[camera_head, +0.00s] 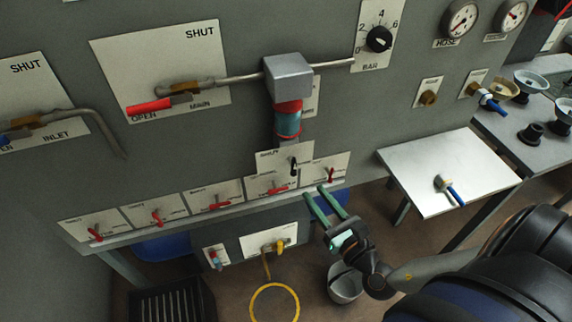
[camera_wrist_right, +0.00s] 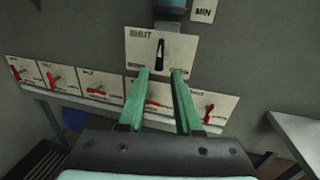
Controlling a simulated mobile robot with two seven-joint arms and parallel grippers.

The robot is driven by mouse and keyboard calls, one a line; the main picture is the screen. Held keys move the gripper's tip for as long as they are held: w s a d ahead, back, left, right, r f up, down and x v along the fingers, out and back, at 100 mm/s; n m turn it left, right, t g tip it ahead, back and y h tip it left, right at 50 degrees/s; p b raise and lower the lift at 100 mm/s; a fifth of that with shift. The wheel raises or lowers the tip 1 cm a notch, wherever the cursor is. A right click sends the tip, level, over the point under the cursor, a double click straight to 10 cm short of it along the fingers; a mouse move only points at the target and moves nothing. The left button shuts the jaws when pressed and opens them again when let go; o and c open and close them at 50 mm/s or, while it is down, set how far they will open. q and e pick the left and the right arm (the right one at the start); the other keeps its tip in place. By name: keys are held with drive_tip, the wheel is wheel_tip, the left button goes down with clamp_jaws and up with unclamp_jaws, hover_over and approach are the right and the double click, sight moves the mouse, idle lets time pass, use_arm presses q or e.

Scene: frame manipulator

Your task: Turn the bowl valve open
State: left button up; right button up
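The bowl valve, as I take it, is the small black lever (camera_head: 293,165) on a white plate just below the red-and-teal bowl (camera_head: 288,121). The lever also shows in the right wrist view (camera_wrist_right: 160,50), standing nearly upright under the plate's upper lettering, which is too small to read surely. My right gripper (camera_head: 314,191) has two green fingers, open and empty. It is below and right of the lever in the head view. In the right wrist view its fingertips (camera_wrist_right: 161,71) are on either side below the lever, apparently not touching it. My left gripper is not in view.
Several red levers on white plates line the panel's lower ledge, one red lever (camera_wrist_right: 209,114) close to the right finger. A grey block (camera_head: 288,77) with pipes sits above the bowl. A white side shelf (camera_head: 450,170) is at right, a bucket (camera_head: 345,284) below.

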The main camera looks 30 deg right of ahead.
sight(296, 168)
drive_tip(key=w, duration=0.5)
drive_tip(key=w+p, duration=0.1)
drive_tip(key=w, duration=0.5)
drive_tip(key=shift+d, duration=0.2)
clamp_jaws()
